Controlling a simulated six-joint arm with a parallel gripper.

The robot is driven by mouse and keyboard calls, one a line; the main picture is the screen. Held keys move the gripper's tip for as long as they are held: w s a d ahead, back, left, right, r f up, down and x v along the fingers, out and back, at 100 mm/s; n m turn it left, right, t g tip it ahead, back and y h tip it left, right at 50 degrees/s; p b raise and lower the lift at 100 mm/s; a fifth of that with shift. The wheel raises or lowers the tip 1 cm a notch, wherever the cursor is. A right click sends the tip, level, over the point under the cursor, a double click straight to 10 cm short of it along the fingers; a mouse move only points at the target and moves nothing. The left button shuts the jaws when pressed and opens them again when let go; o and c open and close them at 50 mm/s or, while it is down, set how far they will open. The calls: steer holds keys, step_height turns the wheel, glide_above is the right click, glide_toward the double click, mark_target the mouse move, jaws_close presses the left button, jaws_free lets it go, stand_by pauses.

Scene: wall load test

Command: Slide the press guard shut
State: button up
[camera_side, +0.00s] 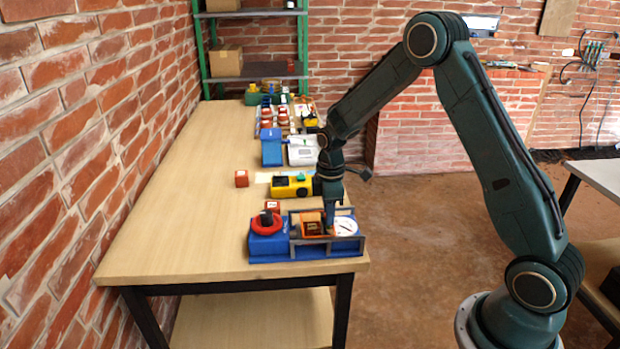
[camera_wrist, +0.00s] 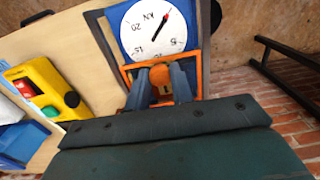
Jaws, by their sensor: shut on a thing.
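The press is a blue unit (camera_side: 268,246) with grey rails at the front of the table. Its guard is an orange frame (camera_side: 304,217), which stands between a red ring (camera_side: 266,224) and a white dial (camera_side: 345,227). In the wrist view the orange guard (camera_wrist: 206,72) lies beside the white dial (camera_wrist: 150,30), marked kN with a red needle. My gripper (camera_side: 329,222) reaches down at the guard's side nearest the dial. In the wrist view my gripper (camera_wrist: 160,82) is shut on the guard's orange knob (camera_wrist: 160,72). The fingers hide part of the knob.
Farther back are a blue box (camera_side: 271,147), a white unit (camera_side: 302,151) and a rack (camera_side: 285,118). The table's left side is clear. A brick wall (camera_side: 60,160) runs along the left.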

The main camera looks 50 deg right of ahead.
mark_target(321, 223)
steer(key=shift+w+a+r, duration=0.1)
steer(key=shift+w+a, duration=0.6)
steer(key=shift+w, duration=0.1)
stand_by(0.4)
steer(key=o, duration=0.9)
steer(key=shift+c, duration=0.2)
steer(key=shift+r, duration=0.1)
step_height(321, 223, up, 7)
stand_by(0.6)
steer(key=shift+s, duration=0.1)
